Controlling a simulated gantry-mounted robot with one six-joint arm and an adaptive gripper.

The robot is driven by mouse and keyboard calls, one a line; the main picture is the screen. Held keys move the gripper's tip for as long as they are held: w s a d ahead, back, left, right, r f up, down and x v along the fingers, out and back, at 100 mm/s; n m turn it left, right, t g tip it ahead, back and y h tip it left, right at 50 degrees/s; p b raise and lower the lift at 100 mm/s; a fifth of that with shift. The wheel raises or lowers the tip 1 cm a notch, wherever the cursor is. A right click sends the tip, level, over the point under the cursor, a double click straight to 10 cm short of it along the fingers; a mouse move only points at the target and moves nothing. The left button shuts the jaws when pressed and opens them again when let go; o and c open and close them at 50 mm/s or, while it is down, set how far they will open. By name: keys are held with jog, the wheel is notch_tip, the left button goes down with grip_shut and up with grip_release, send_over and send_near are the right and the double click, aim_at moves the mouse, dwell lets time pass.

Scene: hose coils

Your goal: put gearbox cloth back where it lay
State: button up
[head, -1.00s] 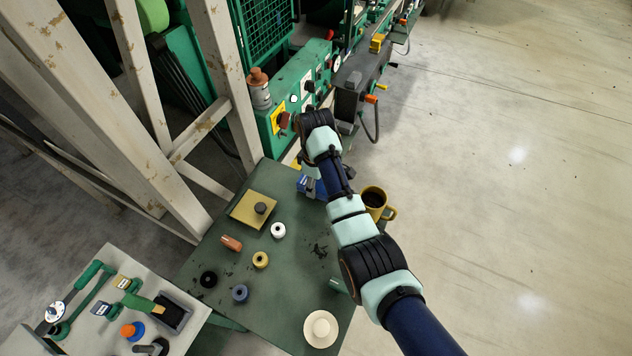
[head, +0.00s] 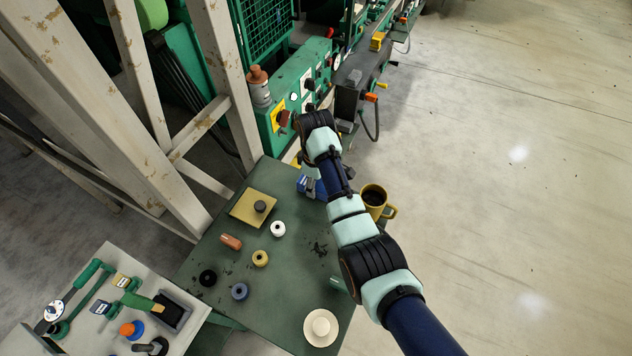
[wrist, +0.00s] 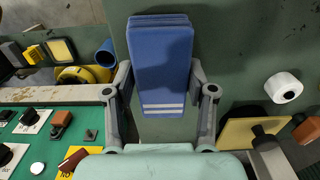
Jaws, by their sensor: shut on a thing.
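The gearbox cloth is a folded blue cloth with white stripes near one end. It fills the space between the fingers of my gripper (wrist: 163,82) in the wrist view, where the cloth (wrist: 163,60) shows nearly whole. In the head view, the cloth (head: 319,190) shows as a small blue patch, partly hidden by my arm. My gripper (head: 311,184) is shut on it, over the far end of the green table (head: 290,265) near the control panel. I cannot tell whether the cloth touches the table.
A yellow mug (head: 374,196) stands right of my arm. A yellow plate with a dark knob (head: 243,212), a white roll (head: 278,229) and several small parts lie on the table. The green control panel (head: 291,110) and a pale frame post (head: 225,75) stand close behind.

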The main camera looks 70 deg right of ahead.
jog(key=shift+f, duration=0.1)
jog(key=o, duration=1.1)
jog(key=shift+r+p, duration=0.85)
jog(key=shift+r, duration=3.15)
